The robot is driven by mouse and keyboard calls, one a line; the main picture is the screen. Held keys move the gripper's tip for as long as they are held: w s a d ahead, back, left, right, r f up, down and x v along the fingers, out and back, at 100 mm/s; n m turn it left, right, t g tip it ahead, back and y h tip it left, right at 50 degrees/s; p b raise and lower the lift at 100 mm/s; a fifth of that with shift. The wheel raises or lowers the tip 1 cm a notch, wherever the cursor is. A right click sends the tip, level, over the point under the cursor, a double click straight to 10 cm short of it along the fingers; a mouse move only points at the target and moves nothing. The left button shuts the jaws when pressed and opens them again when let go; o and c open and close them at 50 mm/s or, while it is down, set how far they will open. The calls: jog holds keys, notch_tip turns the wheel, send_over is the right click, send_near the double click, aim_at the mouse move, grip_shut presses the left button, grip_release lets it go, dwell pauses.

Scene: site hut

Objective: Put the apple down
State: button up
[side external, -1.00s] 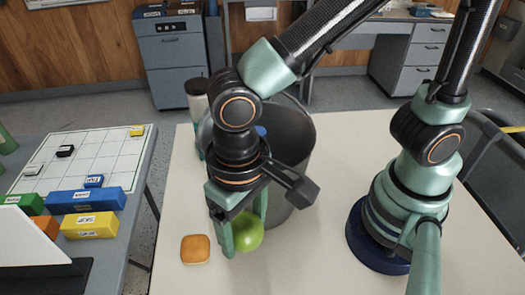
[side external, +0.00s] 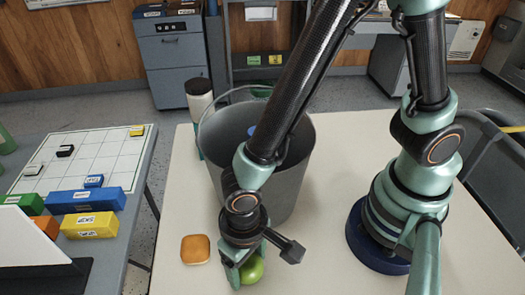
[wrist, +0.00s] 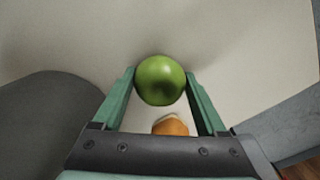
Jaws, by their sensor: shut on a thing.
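The green apple (side external: 252,269) is between the fingers of my gripper (side external: 242,276), low over the front part of the pale table (side external: 335,200). In the wrist view the apple (wrist: 160,80) sits between the two green fingertips of my gripper (wrist: 160,84), which are shut on it. I cannot tell whether the apple touches the table top. Part of the apple is hidden by a finger in the side view.
An orange-brown bun-like item (side external: 195,249) lies on the table left of my gripper. A large grey bucket (side external: 283,185) stands behind it, with a white bottle (side external: 200,100) at the back. A side table (side external: 125,225) with coloured blocks is at left.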

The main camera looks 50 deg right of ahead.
aim_at(247, 262)
jog(key=shift+f, duration=0.15)
jog(key=o, duration=1.6)
notch_tip(247, 262, up, 12)
jog(key=shift+r, duration=0.2)
